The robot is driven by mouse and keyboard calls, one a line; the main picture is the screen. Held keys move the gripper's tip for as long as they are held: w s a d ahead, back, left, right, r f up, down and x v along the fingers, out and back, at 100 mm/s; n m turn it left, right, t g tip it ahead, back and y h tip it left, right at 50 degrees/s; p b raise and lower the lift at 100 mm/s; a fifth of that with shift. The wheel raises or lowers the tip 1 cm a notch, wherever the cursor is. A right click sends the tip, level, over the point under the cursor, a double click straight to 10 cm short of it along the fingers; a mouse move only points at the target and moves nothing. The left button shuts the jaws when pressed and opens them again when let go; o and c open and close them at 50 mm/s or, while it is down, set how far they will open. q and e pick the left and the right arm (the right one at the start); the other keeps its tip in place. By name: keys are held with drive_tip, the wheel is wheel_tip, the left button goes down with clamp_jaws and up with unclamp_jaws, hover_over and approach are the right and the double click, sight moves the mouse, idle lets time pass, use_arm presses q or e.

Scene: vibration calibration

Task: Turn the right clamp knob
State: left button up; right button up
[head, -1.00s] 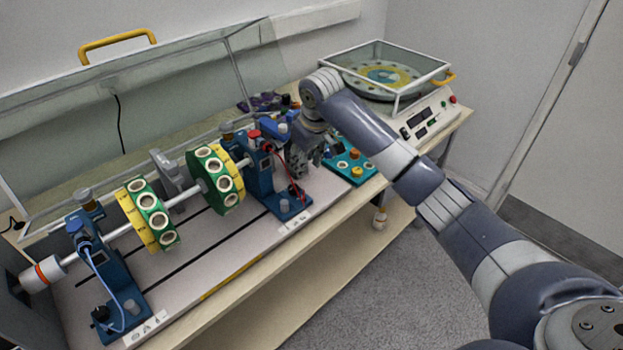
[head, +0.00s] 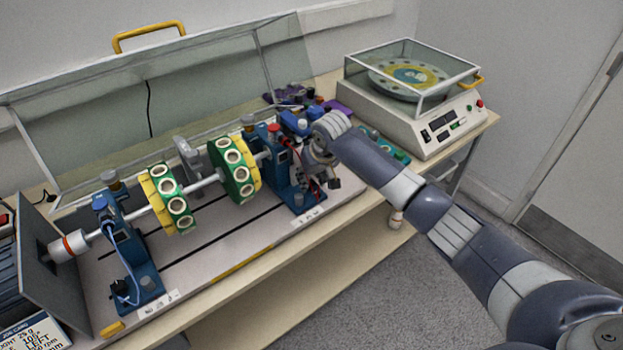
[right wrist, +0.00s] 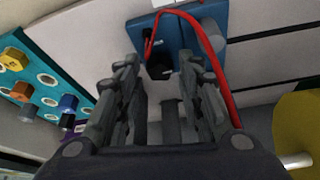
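The right blue pedestal (head: 284,170) carries the right end of the shaft. A small grey knob (head: 298,199) stands on its foot; it seems to be the grey cylinder (right wrist: 212,36) in the right wrist view, but I cannot be sure it is the clamp knob. My right gripper (head: 328,183) is low beside the pedestal, on its right side. In the right wrist view my right gripper (right wrist: 162,62) is open, with a black fitting (right wrist: 160,68) visible between or beyond its fingertips. Contact cannot be judged. My left gripper is not in view.
A red cable (right wrist: 212,60) loops close to my right finger. A teal panel with knobs (right wrist: 42,85) lies nearby. The shaft holds two green-yellow discs (head: 168,198). A tilted clear cover (head: 215,85) stands behind; a balance-like machine (head: 430,115) is at right.

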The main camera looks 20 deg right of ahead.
drive_tip(key=shift+w+f, duration=0.25)
drive_tip(key=shift+f, duration=0.3)
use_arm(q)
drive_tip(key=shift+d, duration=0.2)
use_arm(e)
drive_tip(key=shift+f, duration=0.1)
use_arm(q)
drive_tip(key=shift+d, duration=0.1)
use_arm(e)
drive_tip(key=c, duration=0.8)
